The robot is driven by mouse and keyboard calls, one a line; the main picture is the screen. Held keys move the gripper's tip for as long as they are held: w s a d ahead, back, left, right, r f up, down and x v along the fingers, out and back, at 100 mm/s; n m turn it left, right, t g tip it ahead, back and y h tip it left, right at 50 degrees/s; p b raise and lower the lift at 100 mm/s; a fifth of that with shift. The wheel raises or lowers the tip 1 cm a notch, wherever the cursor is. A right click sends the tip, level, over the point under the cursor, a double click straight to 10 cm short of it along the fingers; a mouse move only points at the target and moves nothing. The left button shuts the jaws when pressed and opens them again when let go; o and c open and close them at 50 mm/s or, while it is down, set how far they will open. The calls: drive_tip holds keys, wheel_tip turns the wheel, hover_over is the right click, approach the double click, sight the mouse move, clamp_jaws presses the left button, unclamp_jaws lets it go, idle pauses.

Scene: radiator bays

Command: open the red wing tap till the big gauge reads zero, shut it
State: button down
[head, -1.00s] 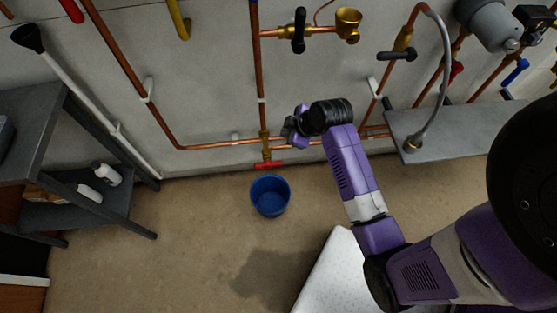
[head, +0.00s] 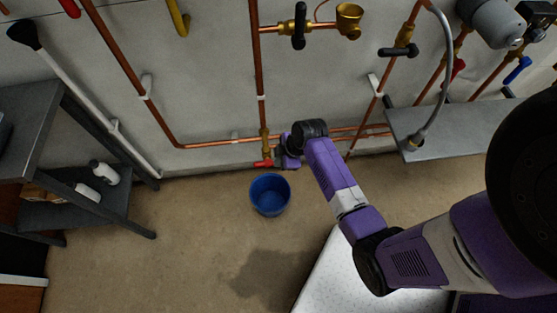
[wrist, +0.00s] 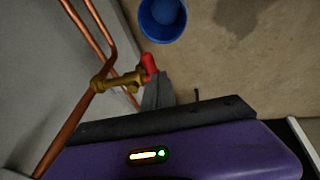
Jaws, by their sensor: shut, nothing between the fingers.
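The red wing tap (head: 263,163) is on a brass valve at the low end of the copper pipe, above the floor. Its right part is hidden behind my gripper (head: 280,161) in the head view. In the wrist view the red tap (wrist: 149,63) shows just beyond the dark fingertips (wrist: 155,84). My gripper is shut with nothing held, its tips at or very close to the tap; I cannot tell if they touch. A round brass fitting (head: 349,17), perhaps the big gauge, is higher on the wall; no dial reading shows.
A blue bucket (head: 270,195) stands on the floor below the tap; it also shows in the wrist view (wrist: 163,18). A black-handled valve (head: 299,26) is above. A grey shelf (head: 450,132) is right, a dark rack (head: 75,212) left.

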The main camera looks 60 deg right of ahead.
drive_tip(key=shift+w+d+f, duration=0.25)
drive_tip(key=shift+d+f, duration=0.05)
drive_tip(key=shift+f, duration=0.25)
drive_tip(key=shift+w+d+f, duration=0.2)
drive_tip(key=shift+d+f, duration=0.1)
drive_tip(key=shift+f, duration=0.25)
drive_tip(key=shift+f, duration=0.1)
drive_tip(key=shift+s+d+t+b, duration=0.1)
drive_tip(key=shift+t+b, duration=0.2)
drive_tip(key=shift+b, duration=0.25)
drive_tip(key=shift+s+d+f+t+y+b, duration=0.15)
drive_tip(key=shift+f+t+y+b, duration=0.2)
drive_tip(key=shift+y+b, duration=0.2)
drive_tip(key=f+t+y+b, duration=0.2)
drive_tip(key=t+b, duration=0.1)
drive_tip(key=b, duration=0.4)
drive_tip(key=f+m+t+y+b, duration=0.1)
drive_tip(key=t+y+b, duration=0.1)
drive_tip(key=b, duration=0.6)
drive_tip(key=s+f+t+y+b, duration=0.1)
drive_tip(key=t+b, duration=0.3)
drive_tip(key=b, duration=0.4)
drive_tip(key=shift+d+f+m+y, duration=0.15)
drive_tip(key=shift+d+f+y, duration=0.1)
drive_tip(key=shift+f, duration=0.2)
drive_tip(key=shift+d+f+m+y, duration=0.1)
drive_tip(key=shift+f+m+y, duration=0.1)
drive_tip(key=shift+f, duration=0.2)
drive_tip(key=shift+b, duration=0.55)
